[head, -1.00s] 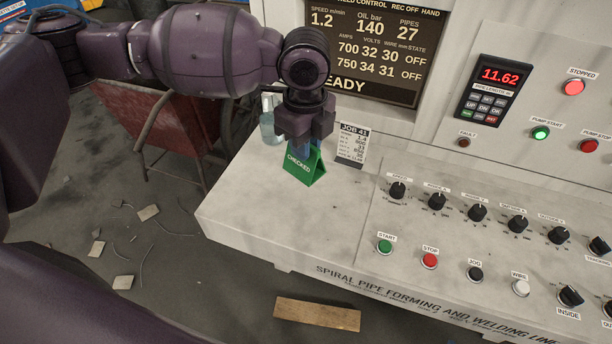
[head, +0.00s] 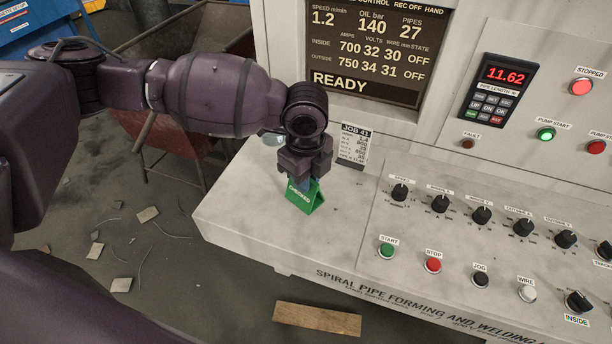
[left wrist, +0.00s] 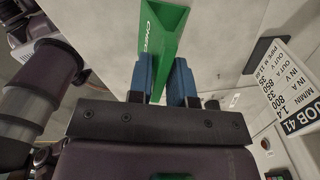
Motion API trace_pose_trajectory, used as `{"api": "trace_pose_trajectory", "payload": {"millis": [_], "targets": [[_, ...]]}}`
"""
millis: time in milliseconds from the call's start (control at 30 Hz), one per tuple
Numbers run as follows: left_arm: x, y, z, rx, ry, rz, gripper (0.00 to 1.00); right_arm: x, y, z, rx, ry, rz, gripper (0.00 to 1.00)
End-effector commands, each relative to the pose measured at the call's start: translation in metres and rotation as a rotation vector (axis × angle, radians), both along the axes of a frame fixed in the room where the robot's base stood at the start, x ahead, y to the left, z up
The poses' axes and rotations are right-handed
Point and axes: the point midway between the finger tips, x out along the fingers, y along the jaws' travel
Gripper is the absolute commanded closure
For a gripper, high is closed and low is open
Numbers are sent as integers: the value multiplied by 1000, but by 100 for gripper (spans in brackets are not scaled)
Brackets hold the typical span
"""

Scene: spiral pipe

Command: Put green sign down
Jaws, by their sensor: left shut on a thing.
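The green sign (head: 304,197) is a small tent-shaped piece marked CHECKED. It is at the left part of the light grey console top (head: 240,212). My left gripper (head: 306,179) is above it, pointing down, with its fingers around the sign's top edge. In the left wrist view the blue fingertips (left wrist: 165,82) close on both sides of the green sign (left wrist: 160,35). Whether its base touches the console top is hard to tell. My right gripper is not in view.
A JOB 41 card (head: 354,145) stands just behind the sign, against the console's back panel. Knobs and buttons, including the green START button (head: 387,251), lie to the right. The console's left front is bare.

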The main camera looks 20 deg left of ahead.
Motion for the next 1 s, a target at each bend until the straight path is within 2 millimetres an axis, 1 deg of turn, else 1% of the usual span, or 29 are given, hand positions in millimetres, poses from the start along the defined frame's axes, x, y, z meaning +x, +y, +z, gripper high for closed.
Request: {"api": "trace_pose_trajectory", "payload": {"millis": [167,200,333,600,700,767,867,1000], "targets": [[0,0,-2,0,0,0,100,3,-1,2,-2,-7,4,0],[0,0,-2,0,0,0,75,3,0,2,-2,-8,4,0],[0,0,-2,0,0,0,55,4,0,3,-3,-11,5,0],[0,0,-1,0,0,0,55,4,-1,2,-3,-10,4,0],[0,0,3,0,0,0,55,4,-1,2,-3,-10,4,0],[0,0,9,-1,0,0,55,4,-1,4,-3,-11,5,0],[0,0,24,-1,-3,-1,55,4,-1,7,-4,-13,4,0],[0,0,52,0,-5,0,55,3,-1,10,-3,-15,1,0]]}}
